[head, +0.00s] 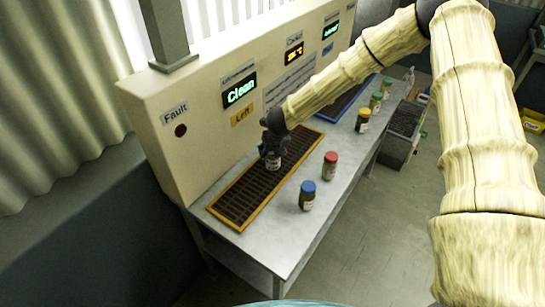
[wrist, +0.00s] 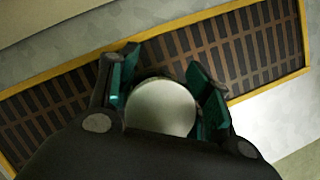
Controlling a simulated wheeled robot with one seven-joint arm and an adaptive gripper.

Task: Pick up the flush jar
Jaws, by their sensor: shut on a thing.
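A jar (head: 274,164) with a pale, silvery round lid is in my gripper (head: 271,152), at the left grate. In the wrist view the lid (wrist: 162,108) sits between the dark green finger pads of my gripper (wrist: 165,85). The fingers are closed on both sides of it. The jar's label is too small to read, so I cannot tell by name that it is the flush jar. The left grate (head: 240,205), dark with a yellow frame, lies behind the jar in the wrist view. I cannot tell whether the jar touches the grate.
A blue-lidded jar (head: 307,196) and a red-lidded jar (head: 330,166) stand on the grey bench (head: 285,243) in front of the grate. A yellow-lidded jar (head: 362,121) and green-lidded jars (head: 376,102) stand farther back. The panel display (head: 239,91) reads "Clean", above a "Left" label.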

